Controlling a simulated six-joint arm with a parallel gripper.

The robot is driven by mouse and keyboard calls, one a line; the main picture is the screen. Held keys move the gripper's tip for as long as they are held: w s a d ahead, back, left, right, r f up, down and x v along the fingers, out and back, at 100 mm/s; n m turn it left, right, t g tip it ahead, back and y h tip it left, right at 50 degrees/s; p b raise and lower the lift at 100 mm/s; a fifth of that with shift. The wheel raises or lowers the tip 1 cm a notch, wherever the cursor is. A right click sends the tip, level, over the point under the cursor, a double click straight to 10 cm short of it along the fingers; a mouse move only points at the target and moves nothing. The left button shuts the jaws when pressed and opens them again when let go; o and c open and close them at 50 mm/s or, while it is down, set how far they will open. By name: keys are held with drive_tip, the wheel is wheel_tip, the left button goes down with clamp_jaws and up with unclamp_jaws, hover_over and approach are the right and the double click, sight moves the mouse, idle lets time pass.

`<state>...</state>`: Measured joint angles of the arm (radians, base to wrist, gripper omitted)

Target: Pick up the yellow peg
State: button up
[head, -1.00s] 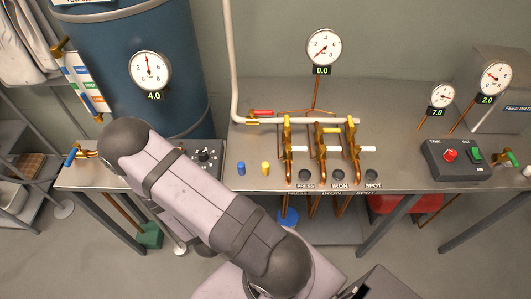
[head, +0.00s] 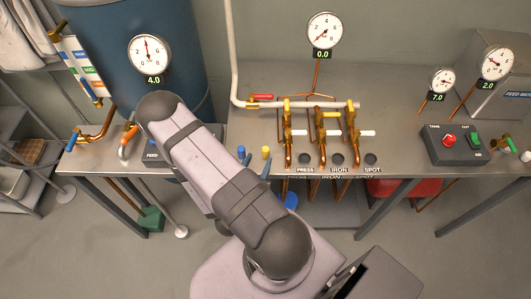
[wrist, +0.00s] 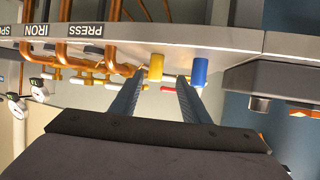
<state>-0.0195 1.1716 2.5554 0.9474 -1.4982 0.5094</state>
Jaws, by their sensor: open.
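The yellow peg (head: 266,152) stands upright near the front edge of the metal bench (head: 330,182), just right of the blue peg (head: 241,152). My gripper (head: 258,162) is at the bench's front edge, its fingers partly hidden by my arm. In the wrist view, my gripper (wrist: 160,74) is open and empty. The yellow peg (wrist: 156,67) appears between the fingertips there, and the blue peg (wrist: 200,72) lies just outside the right-hand finger. I cannot tell whether a finger touches the yellow peg.
Copper pipes with valves (head: 320,130) rise right of the pegs, above holes labelled PRESS, IRON and SPOT (head: 371,158). A control box (head: 457,144) sits further right. A blue tank (head: 135,55) stands behind on the left. The bench behind the pegs is fairly clear.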

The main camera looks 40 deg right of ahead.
sight(265, 153)
drive_tip(key=shift+x, duration=0.85)
drive_tip(key=shift+w+d+f+p, duration=0.15)
drive_tip(key=shift+d+p, duration=0.35)
drive_tip(key=shift+d, duration=0.3)
drive_tip(key=shift+w+d+f+p, duration=0.15)
drive_tip(key=shift+d+p, duration=0.3)
drive_tip(key=shift+d, duration=0.3)
drive_tip(key=shift+x, duration=1.05)
drive_tip(key=shift+a+f, duration=0.1)
drive_tip(key=shift+f, duration=0.05)
clamp_jaws()
